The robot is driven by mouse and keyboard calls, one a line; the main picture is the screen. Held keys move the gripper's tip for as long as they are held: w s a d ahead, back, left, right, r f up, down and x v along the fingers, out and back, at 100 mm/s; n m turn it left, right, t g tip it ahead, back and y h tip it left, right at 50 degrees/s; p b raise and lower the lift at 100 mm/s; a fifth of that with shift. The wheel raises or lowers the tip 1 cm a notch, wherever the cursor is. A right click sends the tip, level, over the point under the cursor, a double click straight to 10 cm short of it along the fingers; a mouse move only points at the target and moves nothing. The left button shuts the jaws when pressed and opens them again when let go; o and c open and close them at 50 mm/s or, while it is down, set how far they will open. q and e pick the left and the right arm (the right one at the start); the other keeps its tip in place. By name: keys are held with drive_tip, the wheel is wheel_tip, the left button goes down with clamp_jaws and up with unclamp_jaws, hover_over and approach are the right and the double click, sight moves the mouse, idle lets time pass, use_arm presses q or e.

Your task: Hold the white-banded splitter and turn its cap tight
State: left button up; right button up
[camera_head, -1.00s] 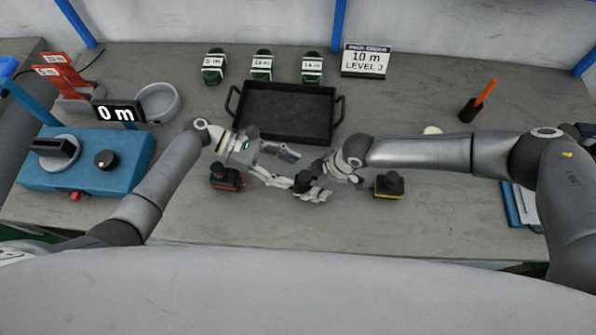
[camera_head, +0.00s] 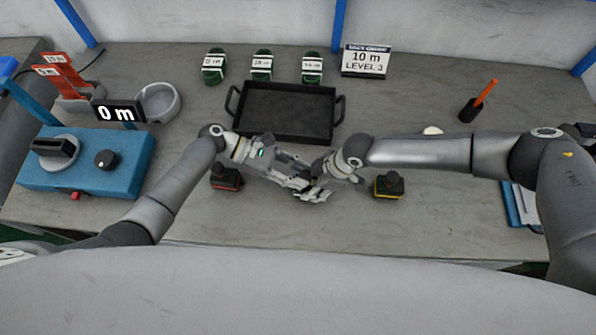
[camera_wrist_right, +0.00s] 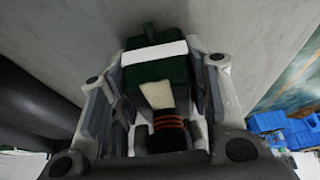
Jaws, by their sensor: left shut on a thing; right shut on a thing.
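The white-banded splitter (camera_wrist_right: 179,70) shows in the right wrist view as a dark body with a white band, between the two fingers of my right gripper (camera_wrist_right: 160,95). A black part with orange rings (camera_wrist_right: 167,124) sits below it in that view. In the head view my right gripper (camera_head: 317,190) and left gripper (camera_head: 301,184) meet at the middle of the bench, in front of the black tray. Both are shut. Their fingers overlap and hide the splitter and its cap in the head view, so which part the left fingers grip is hidden.
A red-banded splitter (camera_head: 226,179) stands left of the grippers and a yellow-banded one (camera_head: 389,186) right. The empty black tray (camera_head: 336,117) lies behind. A blue machine (camera_head: 85,180) stands at left. The front of the bench is clear.

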use_arm(q)
drive_tip(key=shift+w+m+g, duration=0.15)
drive_tip(key=shift+m+g, duration=0.55)
drive_tip(key=shift+g, duration=0.1)
drive_tip(key=o, duration=1)
drive_tip(key=v, duration=1.2)
drive_tip(key=shift+d+r, duration=0.1)
drive_tip(key=shift+r, duration=0.15)
